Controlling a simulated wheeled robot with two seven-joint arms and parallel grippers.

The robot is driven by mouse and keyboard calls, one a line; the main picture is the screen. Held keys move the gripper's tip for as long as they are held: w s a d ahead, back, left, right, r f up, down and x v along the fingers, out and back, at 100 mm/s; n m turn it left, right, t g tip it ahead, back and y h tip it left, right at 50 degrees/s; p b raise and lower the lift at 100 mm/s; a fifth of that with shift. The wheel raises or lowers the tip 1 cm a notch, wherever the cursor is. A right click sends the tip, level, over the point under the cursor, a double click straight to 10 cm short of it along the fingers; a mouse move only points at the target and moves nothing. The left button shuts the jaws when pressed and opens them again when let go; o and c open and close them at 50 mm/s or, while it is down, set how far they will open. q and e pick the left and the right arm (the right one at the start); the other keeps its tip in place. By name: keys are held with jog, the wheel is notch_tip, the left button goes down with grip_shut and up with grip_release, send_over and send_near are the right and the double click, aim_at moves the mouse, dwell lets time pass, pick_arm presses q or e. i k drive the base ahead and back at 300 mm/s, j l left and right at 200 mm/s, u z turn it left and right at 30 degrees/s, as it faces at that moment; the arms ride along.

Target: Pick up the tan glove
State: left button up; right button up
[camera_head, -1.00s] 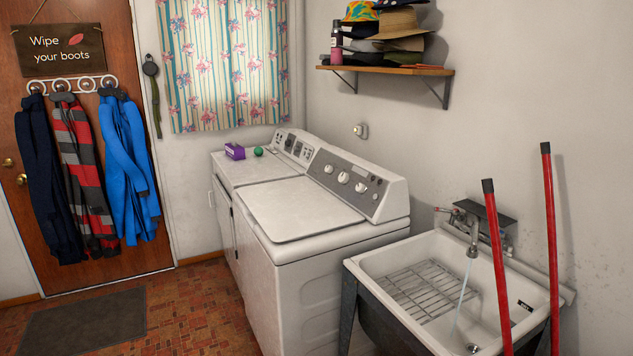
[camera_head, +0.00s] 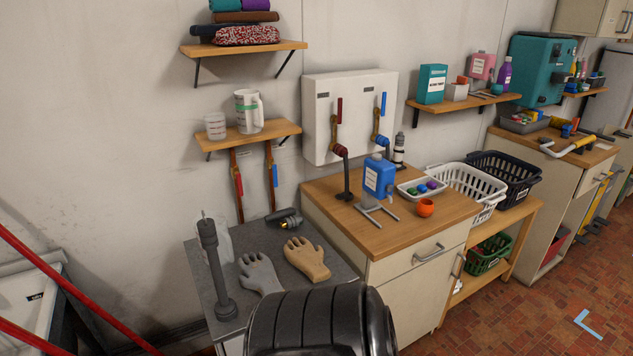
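The tan glove (camera_head: 307,259) lies on the grey countertop (camera_head: 208,289), fingers pointing up and left. A grey glove (camera_head: 261,273) lies just left of it. The tan glove is fully visible, with its cuff near the right edge of the countertop. Neither of my grippers is in view.
A dark upright post on a round base (camera_head: 215,270) stands left of the gloves, and a dark fitting (camera_head: 284,219) lies behind them. A large black ribbed shape (camera_head: 320,322) hides the counter's front. A wooden-topped cabinet (camera_head: 413,234) stands right. Red-tiled floor is open at lower right.

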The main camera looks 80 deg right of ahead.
aim_at(301, 252)
jog(key=z, duration=2.6)
jog(key=i+l+u, duration=0.1)
jog(key=l, duration=0.3)
jog(key=i+l+u, duration=0.1)
jog(key=l, duration=0.3)
jog(key=i+l+u, duration=0.15)
jog(key=l, duration=0.25)
jog(key=i+l+u, duration=0.1)
jog(key=l, duration=0.35)
jog(key=i+l+u, duration=0.1)
jog(key=l, duration=0.3)
